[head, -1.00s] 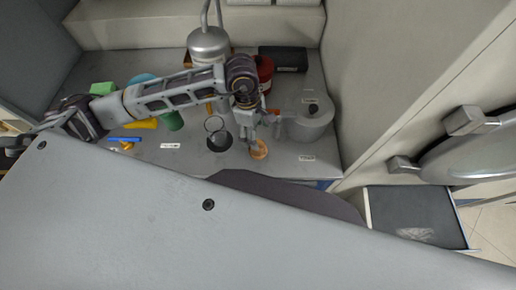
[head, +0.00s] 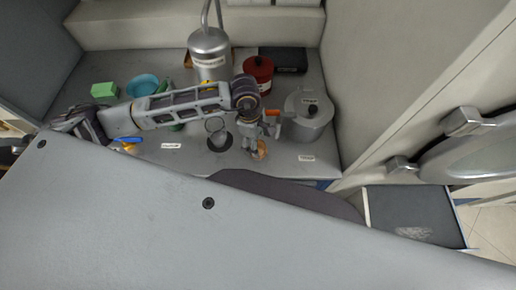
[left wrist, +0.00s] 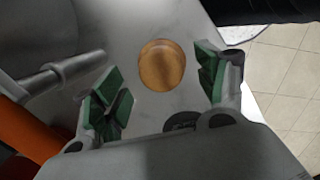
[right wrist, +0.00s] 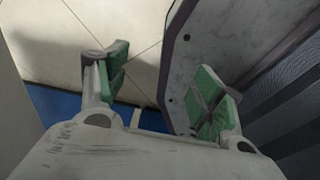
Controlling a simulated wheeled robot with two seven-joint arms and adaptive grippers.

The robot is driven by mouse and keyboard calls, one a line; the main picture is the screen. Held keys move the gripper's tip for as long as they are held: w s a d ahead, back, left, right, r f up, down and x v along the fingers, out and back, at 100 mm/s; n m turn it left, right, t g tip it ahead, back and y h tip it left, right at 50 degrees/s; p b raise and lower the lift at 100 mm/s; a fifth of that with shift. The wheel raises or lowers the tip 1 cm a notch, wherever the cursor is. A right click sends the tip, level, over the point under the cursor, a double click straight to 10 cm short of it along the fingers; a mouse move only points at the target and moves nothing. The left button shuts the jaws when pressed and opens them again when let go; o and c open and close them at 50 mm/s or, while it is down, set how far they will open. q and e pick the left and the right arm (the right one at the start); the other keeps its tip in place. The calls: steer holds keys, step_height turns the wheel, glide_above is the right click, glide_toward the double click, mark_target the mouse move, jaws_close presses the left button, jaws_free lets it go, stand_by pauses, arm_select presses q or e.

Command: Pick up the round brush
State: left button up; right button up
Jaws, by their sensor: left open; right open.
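The round brush (head: 261,150) is a small tan wooden disc on the grey counter near its front edge, partly hidden by my left gripper in the head view. In the left wrist view the brush (left wrist: 162,65) shows whole, beyond and between the spread fingers. My left gripper (head: 257,146) is open, above and close to the brush; I cannot tell whether it touches. Its green-padded fingers (left wrist: 160,82) hold nothing. My right gripper (right wrist: 162,78) is open and empty in the right wrist view, away from the counter top. It does not show in the head view.
A grey lidded pot (head: 309,117) stands just right of my left gripper. A red pot (head: 257,72), a metal canister (head: 209,50) and a black box (head: 283,59) stand behind. An open drawer (head: 416,214) is at lower right.

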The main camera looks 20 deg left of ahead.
arm_select(q)
step_height(320, 180, down, 3)
steer(key=shift+s+d+r, duration=0.1)
steer(key=shift+d+r, duration=0.05)
steer(key=shift+r, duration=0.05)
steer(key=shift+f, duration=0.35)
arm_select(e)
steer(key=shift+s+a+r, duration=0.15)
steer(key=shift+a, duration=0.4)
steer(key=shift+s+a+r, duration=0.15)
steer(key=shift+a, duration=0.35)
steer(key=shift+d, duration=0.1)
